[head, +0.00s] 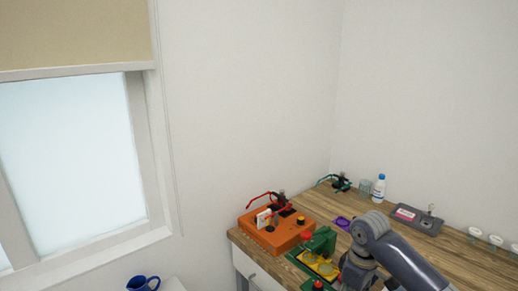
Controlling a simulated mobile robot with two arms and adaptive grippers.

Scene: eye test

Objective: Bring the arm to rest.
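A grey jointed arm (402,262), which looks like my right arm, comes in from the lower right. Its rounded joint (370,228) is over the front part of the wooden table, and from there it bends down toward the bottom edge. Its fingertips do not show, so I cannot tell what they are near. My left arm and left gripper are not in view.
The wooden table (458,262) holds an orange box (285,236) with red-armed glasses, a green stand (321,241) with a yellow piece, a purple item (343,223), a white bottle (379,189) and a grey tray (428,223). A blue mug (141,284) is lower left.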

